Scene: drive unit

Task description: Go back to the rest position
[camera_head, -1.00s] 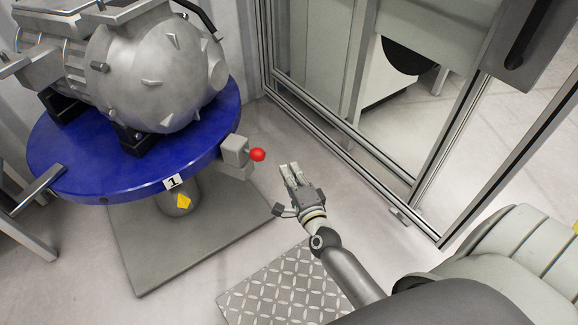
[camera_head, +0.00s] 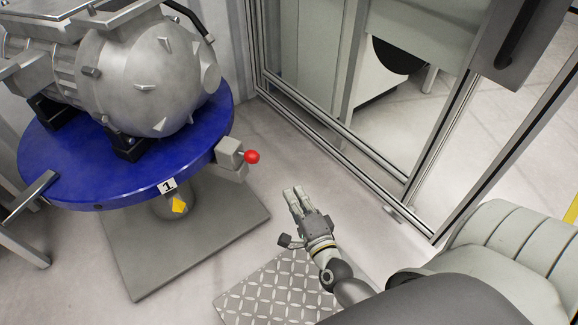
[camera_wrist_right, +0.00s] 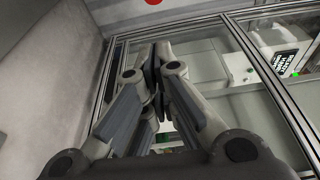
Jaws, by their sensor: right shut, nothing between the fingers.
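My right gripper (camera_head: 296,194) is in the lower middle of the head view, held over the floor to the right of the blue turntable. Its fingers are together and hold nothing. In the right wrist view the closed fingers (camera_wrist_right: 156,72) point up the picture, towards a framed glass panel. My left gripper does not show in either view.
A blue round table (camera_head: 75,185) carries a grey metal drive unit (camera_head: 150,85). A lever with a red knob (camera_head: 251,156) sticks out from its edge. A metal-framed glass enclosure (camera_head: 345,130) stands behind right. A tread plate (camera_head: 270,295) lies below my right arm.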

